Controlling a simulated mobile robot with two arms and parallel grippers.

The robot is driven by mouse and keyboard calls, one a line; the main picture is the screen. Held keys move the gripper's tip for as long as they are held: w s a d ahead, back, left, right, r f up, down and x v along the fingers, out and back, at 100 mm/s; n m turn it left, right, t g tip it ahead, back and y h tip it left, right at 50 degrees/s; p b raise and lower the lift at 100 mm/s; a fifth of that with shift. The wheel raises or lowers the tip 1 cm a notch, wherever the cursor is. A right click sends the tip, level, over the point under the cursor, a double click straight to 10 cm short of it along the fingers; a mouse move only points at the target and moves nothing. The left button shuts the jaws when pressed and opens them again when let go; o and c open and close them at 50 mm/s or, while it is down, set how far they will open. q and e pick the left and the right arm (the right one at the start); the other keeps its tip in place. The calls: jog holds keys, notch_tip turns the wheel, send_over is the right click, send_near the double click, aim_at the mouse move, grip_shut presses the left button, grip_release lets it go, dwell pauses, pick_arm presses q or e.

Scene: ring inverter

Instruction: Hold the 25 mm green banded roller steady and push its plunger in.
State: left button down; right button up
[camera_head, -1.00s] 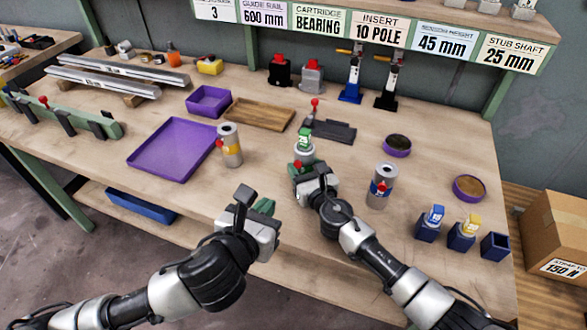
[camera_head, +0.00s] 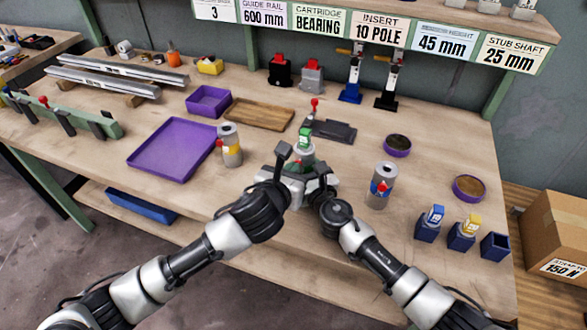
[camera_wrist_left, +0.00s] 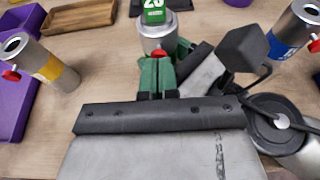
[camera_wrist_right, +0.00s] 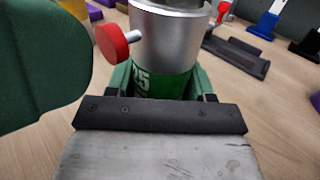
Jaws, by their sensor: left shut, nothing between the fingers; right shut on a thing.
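The green banded roller (camera_head: 304,153) stands upright on the bench, a silver cylinder with a green 25 tag on top. My right gripper (camera_wrist_right: 165,82) is shut on it around its green band (camera_wrist_right: 160,84). The plunger's red knob (camera_wrist_right: 112,43) sticks out from the roller's side above the band. My left gripper (camera_head: 290,172) is shut and empty, close in front of the roller. In the left wrist view its green fingertips (camera_wrist_left: 158,66) are just below the red knob (camera_wrist_left: 159,53); I cannot tell whether they touch.
A yellow banded roller (camera_head: 230,146) stands to the left and a blue banded one (camera_head: 381,187) to the right. A purple tray (camera_head: 165,158) lies at left. A dark fixture (camera_head: 330,131) lies behind the green roller. The two arms are very close together.

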pick_arm(q)
jog(key=shift+w+d, duration=0.15)
jog(key=shift+w, duration=0.2)
pick_arm(e)
jog(key=shift+f, duration=0.1)
